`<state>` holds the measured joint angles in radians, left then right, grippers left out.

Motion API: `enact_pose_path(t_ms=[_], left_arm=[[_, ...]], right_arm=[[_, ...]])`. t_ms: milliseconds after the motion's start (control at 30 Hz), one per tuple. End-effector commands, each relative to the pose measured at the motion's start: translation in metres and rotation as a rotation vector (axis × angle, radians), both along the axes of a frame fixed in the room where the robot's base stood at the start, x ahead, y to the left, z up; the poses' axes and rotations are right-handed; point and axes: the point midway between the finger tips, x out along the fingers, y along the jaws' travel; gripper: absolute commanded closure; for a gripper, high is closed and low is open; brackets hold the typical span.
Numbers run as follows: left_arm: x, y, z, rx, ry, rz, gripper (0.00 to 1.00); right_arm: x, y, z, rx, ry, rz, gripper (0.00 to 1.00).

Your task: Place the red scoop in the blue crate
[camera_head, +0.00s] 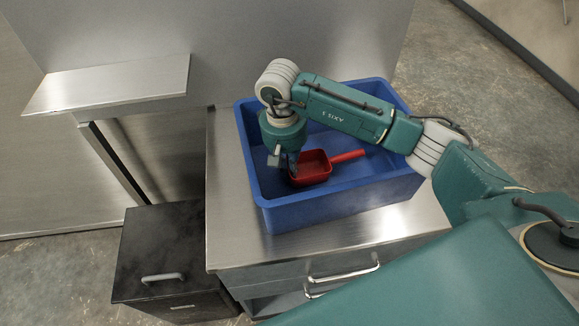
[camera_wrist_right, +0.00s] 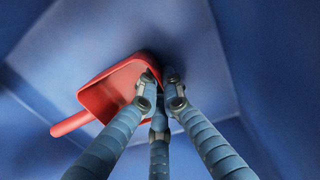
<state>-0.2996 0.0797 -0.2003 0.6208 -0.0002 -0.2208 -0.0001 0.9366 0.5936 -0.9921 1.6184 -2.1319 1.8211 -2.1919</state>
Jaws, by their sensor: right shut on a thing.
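The red scoop (camera_head: 312,168) is inside the blue crate (camera_head: 330,209), within its walls, its handle pointing right in the head view. My right gripper (camera_head: 291,167) reaches down into the crate and is shut on the scoop's edge at the bowl's left side. In the right wrist view the scoop (camera_wrist_right: 105,98) has its handle toward the lower left, and the fingers of my right gripper (camera_wrist_right: 160,82) meet at its rim. The crate's blue inside (camera_wrist_right: 205,45) fills the background. Whether the scoop touches the crate floor I cannot tell. My left gripper is not in view.
The crate stands on a steel counter (camera_head: 228,200) with drawers below. A dark cabinet (camera_head: 160,250) stands at the lower left, and a metal shelf (camera_head: 110,85) is at the upper left. My right arm crosses over the crate's right wall. The rest of the crate looks empty.

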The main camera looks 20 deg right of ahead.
Motion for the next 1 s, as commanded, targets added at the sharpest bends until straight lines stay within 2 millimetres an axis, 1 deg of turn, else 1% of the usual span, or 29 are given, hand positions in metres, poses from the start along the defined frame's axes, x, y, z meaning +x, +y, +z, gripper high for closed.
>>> enact_pose_path(t_ms=[200, 300, 333, 567, 700, 733, 867, 1000], left_arm=[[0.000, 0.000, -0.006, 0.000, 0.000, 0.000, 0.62], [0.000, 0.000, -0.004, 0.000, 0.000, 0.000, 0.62], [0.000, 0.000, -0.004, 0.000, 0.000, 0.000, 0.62], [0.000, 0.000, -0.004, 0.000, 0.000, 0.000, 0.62], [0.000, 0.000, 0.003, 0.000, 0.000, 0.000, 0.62], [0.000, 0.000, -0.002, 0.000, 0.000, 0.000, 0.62], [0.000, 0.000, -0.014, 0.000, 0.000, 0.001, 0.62], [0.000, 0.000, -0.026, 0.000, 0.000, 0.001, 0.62]], right_arm=[[0.000, 0.000, -0.004, 0.000, -0.001, 0.000, 1.00], [0.000, 0.000, -0.003, 0.000, 0.000, 0.000, 0.78], [0.000, 0.000, -0.003, 0.000, 0.000, 0.000, 0.75], [0.000, 0.000, -0.003, 0.000, 0.001, 0.000, 0.75], [0.000, 0.000, 0.003, 0.000, 0.001, 0.000, 0.75], [0.001, 0.000, 0.004, 0.001, -0.001, 0.000, 0.75], [0.002, 0.002, 0.023, -0.001, -0.006, 0.001, 0.75], [0.003, 0.005, 0.055, 0.000, -0.007, 0.001, 0.75]])
